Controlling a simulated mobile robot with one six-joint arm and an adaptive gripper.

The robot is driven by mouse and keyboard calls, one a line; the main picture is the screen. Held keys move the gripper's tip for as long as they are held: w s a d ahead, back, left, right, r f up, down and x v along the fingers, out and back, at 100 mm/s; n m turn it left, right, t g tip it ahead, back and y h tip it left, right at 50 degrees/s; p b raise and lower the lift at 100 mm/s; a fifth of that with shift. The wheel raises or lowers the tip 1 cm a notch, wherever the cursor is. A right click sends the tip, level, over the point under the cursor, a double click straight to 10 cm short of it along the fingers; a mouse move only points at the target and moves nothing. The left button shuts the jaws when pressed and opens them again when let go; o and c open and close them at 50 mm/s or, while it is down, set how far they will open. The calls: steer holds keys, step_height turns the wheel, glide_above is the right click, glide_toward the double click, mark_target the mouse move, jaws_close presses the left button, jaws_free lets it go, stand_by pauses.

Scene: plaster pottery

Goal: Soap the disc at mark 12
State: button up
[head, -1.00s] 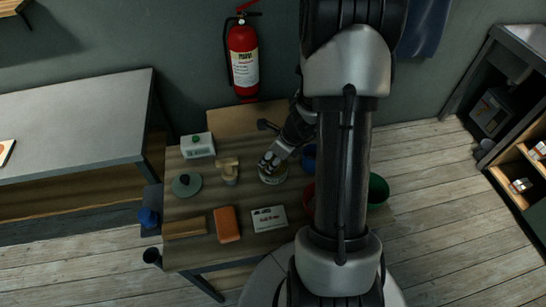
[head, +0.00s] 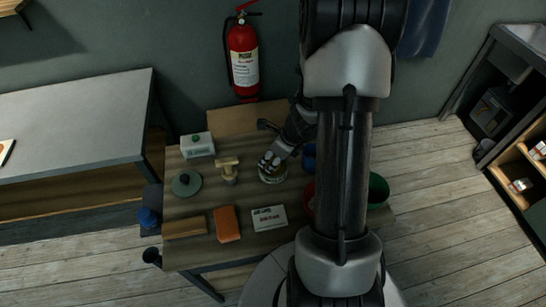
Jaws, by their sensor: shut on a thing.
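My gripper (head: 267,166) is at the middle of the wooden worktable (head: 240,238), low over a small round pale thing (head: 275,179). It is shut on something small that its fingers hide. The fingers cover much of the round thing, so I cannot tell whether it is a disc or a shallow pot, or whether they touch it. A grey-green round piece with a dark knob (head: 186,184) lies at the left of the table. No number marks are readable.
A white box with a green top (head: 197,146), a wooden tool (head: 228,170), a wooden block (head: 185,227), an orange block (head: 226,223) and a white card (head: 269,217) surround the gripper. Blue (head: 309,157), red (head: 308,195) and green (head: 378,189) containers are at right, partly behind my arm.

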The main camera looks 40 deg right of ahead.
step_height(320, 180, up, 7)
steer(key=p, duration=0.6)
steer(key=shift+p, duration=0.4)
stand_by(0.7)
